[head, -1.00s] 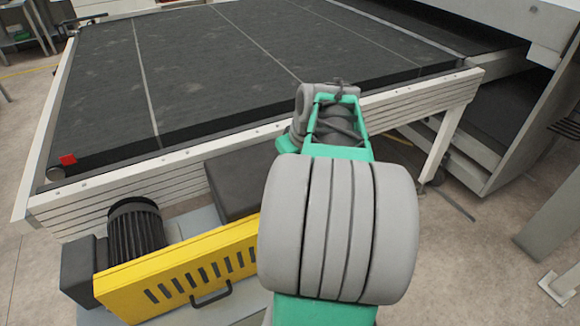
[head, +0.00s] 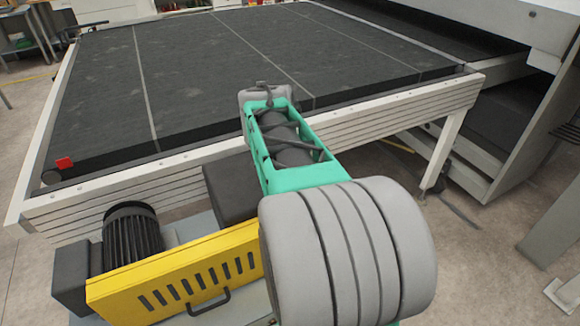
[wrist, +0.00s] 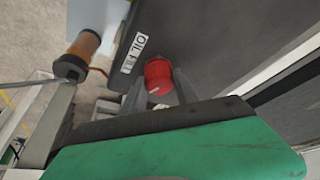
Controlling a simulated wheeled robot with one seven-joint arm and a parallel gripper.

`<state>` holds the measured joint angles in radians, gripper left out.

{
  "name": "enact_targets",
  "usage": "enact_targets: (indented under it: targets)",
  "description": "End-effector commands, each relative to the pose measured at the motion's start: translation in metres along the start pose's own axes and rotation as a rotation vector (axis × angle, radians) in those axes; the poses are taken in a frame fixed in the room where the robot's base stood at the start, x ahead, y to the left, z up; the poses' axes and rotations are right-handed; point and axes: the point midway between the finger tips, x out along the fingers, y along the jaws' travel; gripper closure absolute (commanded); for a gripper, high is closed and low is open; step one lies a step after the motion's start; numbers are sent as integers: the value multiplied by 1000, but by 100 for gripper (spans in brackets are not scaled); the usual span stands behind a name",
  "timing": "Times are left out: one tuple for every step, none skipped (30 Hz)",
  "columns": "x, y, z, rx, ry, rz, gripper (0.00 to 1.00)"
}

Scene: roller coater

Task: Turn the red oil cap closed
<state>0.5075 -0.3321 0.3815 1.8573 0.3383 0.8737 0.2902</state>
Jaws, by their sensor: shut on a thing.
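The red oil cap (wrist: 158,77) shows in the middle of the wrist view, on the face of a dark grey housing (wrist: 205,40). A short pale mark shows on the cap. A white label reading OIL (wrist: 133,52) is beside it. My gripper (wrist: 160,88) has its dark fingers at the cap and is shut on it. The green body of my gripper fills the bottom of the wrist view and hides part of the fingers. In the head view my arm hides the cap and my gripper.
An amber cylinder with a dark end (wrist: 84,50) sticks out near the cap. In the head view, a wide dark belt bed (head: 220,85) with a pale frame lies ahead. A yellow guard (head: 180,275) and a black finned motor (head: 132,238) stand at the lower left.

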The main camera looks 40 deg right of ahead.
Motion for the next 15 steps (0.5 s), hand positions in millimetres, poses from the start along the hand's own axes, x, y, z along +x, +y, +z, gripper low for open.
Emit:
enact_targets:
  targets:
    - [0,-2,0,35,-1,16,100]
    - [0,-2,0,61,-2,27,100]
    - [0,-1,0,97,-3,42,100]
    - [-1,-1,0,123,-2,53,100]
    - [-1,-1,0,149,-2,64,100]
    - [0,-1,0,184,-2,78,100]
    - [0,-1,0,211,-2,89,100]
    - [-1,-1,0,237,-1,100,100]
    - [-1,-1,0,272,-2,115,100]
    - [-1,-1,0,299,-2,126,100]
    - [-1,-1,0,325,-2,137,100]
    - [-1,-1,0,360,-2,152,100]
    - [-1,-1,0,387,-2,163,100]
    - [-1,-1,0,413,-2,173,100]
    - [-1,-1,0,448,-2,189,100]
